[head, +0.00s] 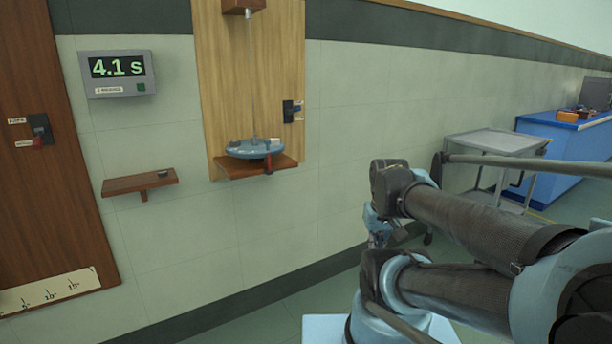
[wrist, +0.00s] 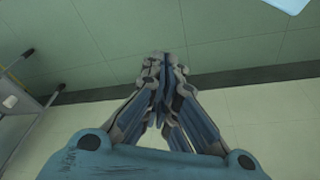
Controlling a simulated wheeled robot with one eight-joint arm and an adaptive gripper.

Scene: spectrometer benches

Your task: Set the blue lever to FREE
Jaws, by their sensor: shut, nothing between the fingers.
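The blue lever (head: 288,107) sits on a small dark plate on the right side of the light wooden wall panel (head: 228,75). Two small pale labels are beside it, too small to read, and I cannot tell its exact position. My gripper (head: 380,238) is low in front of the wall, to the right of and below the lever, well apart from it. In the wrist view my gripper (wrist: 164,75) is shut and empty, with its fingers together in front of wall and floor. The lever is not in the wrist view.
A blue-grey disc (head: 253,148) hangs by a rod over a wooden shelf (head: 257,167) below the lever. A red lever (head: 37,142) is on the dark panel at left. A timer (head: 118,73) reads 4.1 s. A grey cart (head: 490,143) and blue bench (head: 565,145) stand right.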

